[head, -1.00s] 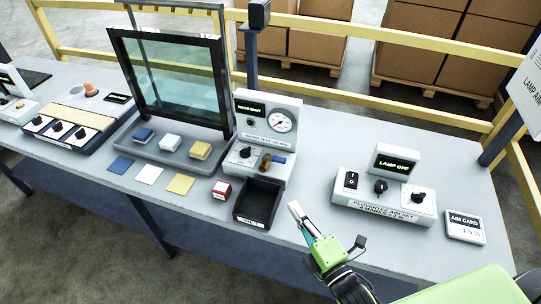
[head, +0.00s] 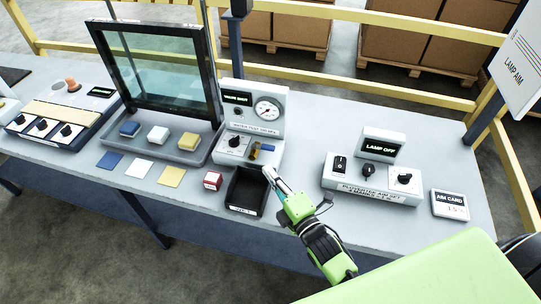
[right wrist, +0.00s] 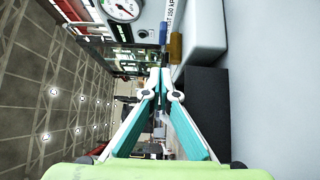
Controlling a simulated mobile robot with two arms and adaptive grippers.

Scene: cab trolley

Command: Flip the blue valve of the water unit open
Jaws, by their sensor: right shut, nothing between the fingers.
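The water unit (head: 263,125) is a pale box with a round gauge and a small display that seems to read "VALVE SHUT". On its lower front is the valve's blue handle (head: 267,147), pointing right from a brass body (head: 255,152). In the right wrist view the blue handle (right wrist: 163,33) and brass body (right wrist: 175,47) show just beyond the fingertips. My right gripper (head: 269,171) is shut and empty, just in front of and below the valve, with a gap visible in the right wrist view (right wrist: 160,72). My left gripper is not in view.
A black open bin (head: 246,190) stands just left of my right gripper. A red block (head: 213,181) is beside it. The lamp unit (head: 370,180), reading "LAMP OFF", and an aim card (head: 450,205) stand to the right. Bare table lies between the two units.

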